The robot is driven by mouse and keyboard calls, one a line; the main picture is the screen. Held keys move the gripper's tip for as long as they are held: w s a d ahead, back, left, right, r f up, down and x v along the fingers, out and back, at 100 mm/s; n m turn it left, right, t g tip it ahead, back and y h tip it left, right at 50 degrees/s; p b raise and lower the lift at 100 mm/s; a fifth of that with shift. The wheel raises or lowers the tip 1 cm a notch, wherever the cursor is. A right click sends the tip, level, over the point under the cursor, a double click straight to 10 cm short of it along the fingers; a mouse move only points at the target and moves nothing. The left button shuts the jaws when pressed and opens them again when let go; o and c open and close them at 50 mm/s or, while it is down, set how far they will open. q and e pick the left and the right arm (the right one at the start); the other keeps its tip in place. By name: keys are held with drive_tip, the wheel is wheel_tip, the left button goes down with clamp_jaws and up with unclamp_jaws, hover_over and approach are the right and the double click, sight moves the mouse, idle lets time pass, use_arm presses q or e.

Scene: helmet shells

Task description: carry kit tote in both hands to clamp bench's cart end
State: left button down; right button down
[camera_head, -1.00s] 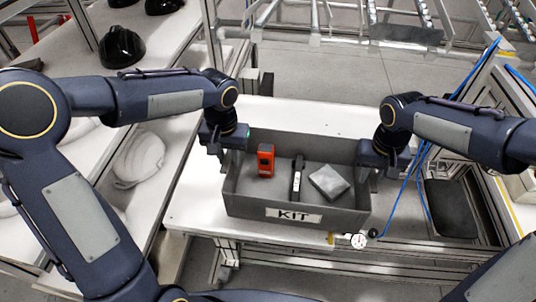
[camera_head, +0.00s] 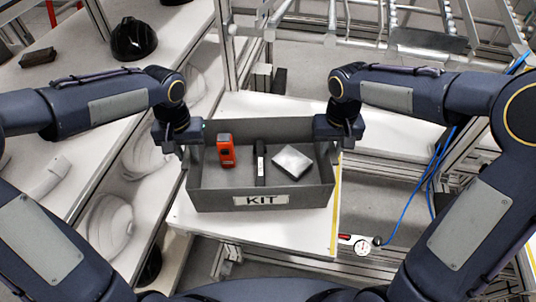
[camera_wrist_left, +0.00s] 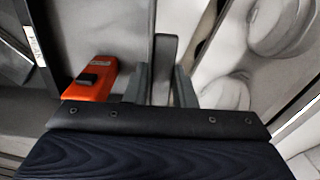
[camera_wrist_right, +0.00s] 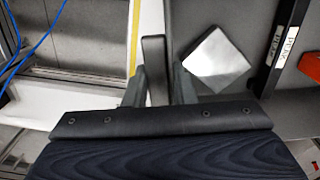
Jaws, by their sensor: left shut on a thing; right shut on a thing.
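The grey kit tote (camera_head: 215,200) with a KIT label on its front is held between my two grippers, over a white bench top (camera_head: 290,236). I cannot tell whether its bottom touches the bench. Inside it are an orange device (camera_head: 226,150), a black bar-shaped item (camera_head: 260,163) and a silver-grey block (camera_head: 292,162). My left gripper (camera_head: 188,145) is shut on the tote's left end; its fingers (camera_wrist_left: 165,80) straddle the wall strip in the left wrist view. My right gripper (camera_head: 328,138) is shut on the right end; its fingers (camera_wrist_right: 155,80) show in the right wrist view.
A long white table at left holds a black helmet (camera_head: 133,39) and white shells (camera_head: 110,222). A yellow strip (camera_head: 336,205) marks the bench's right edge. Metal rails stand behind.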

use_arm(q)
drive_tip(key=shift+f, duration=0.1)
use_arm(e)
drive_tip(key=shift+f, duration=0.1)
